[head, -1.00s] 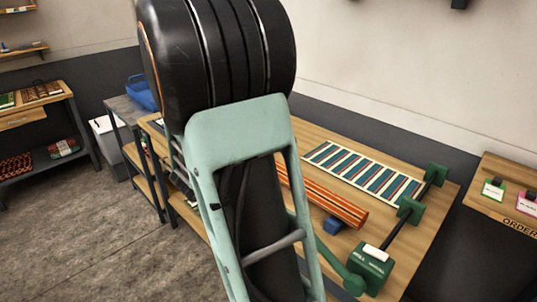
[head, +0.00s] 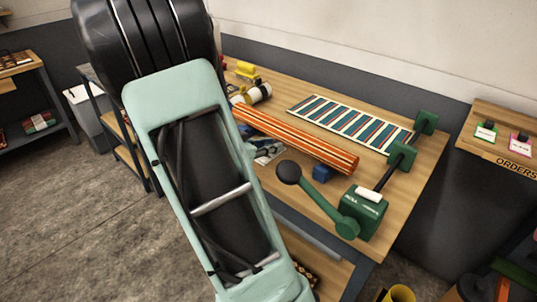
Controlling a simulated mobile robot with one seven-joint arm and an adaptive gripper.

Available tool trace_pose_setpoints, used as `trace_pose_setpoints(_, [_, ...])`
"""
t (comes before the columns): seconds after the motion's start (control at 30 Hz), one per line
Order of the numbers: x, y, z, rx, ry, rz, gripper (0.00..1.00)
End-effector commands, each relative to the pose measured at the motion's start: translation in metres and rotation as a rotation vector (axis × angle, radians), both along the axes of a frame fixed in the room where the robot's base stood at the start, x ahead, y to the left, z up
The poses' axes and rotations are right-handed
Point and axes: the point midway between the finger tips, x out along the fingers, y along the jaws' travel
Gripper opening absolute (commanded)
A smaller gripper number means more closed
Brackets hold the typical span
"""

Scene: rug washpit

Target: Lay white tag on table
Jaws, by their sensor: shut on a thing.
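The wooden table (head: 405,190) runs diagonally across the middle and right. My arm's large black and mint-green links cover the left and centre of the picture and hide the table's near left part. No loose white tag can be made out for certain.
On the table are a striped rug (head: 350,124), an orange striped roll (head: 300,139), a small blue block (head: 322,173) and a green cranked machine (head: 362,212) with a white piece on top. An orders shelf (head: 505,150) holds green-edged and pink-edged tags at right. Open floor lies at left.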

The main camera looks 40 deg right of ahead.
Motion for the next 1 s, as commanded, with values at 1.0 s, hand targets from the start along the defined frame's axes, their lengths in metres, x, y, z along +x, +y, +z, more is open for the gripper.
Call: trace_pose_setpoints(1.0, [0.0,0.0,-0.039,0.0,0.0,0.001,0.34])
